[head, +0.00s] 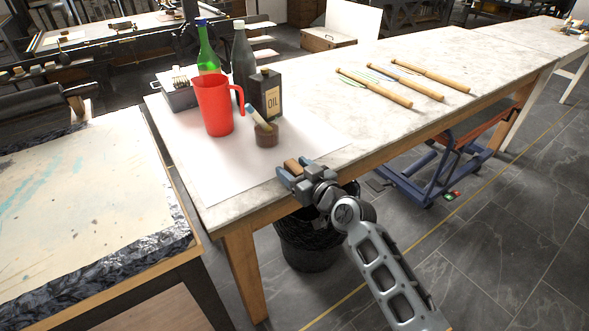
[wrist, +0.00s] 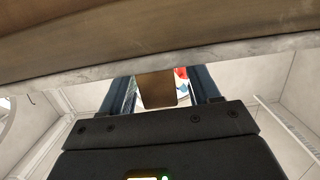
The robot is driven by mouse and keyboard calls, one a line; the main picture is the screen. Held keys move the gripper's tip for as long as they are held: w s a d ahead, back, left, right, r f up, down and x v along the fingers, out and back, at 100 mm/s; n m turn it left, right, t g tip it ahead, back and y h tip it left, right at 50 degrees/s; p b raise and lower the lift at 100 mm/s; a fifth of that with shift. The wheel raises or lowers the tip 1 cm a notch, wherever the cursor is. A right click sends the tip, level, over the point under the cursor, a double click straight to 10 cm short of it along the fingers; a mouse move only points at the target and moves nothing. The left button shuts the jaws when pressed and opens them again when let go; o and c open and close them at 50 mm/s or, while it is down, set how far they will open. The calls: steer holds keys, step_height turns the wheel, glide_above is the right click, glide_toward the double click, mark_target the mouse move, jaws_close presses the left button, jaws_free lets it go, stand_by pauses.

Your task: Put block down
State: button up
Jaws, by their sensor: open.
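A small brown wooden block (head: 292,165) is at the front edge of the marble-topped table (head: 335,115), over the white sheet's near side. My gripper (head: 294,168) is open, with one blue-grey finger on each side of the block. In the wrist view the block (wrist: 155,91) shows between the two fingers of my gripper (wrist: 160,88). Gaps show between block and fingers there, the wider one on the right. The block's underside is hidden, so I cannot tell whether it rests on the table.
A red jug (head: 215,106), a brown pot (head: 266,136) with a brush, an oil container (head: 267,92) and bottles stand farther back. Several wooden-handled tools (head: 415,82) lie to the right. A black bin (head: 308,250) stands below the edge. The sheet (head: 215,165) is clear left of my gripper.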

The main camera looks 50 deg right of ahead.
steer(key=b+v, duration=0.1)
steer(key=v, duration=1)
steer(key=shift+s, duration=0.35)
steer(key=shift+a, duration=0.15)
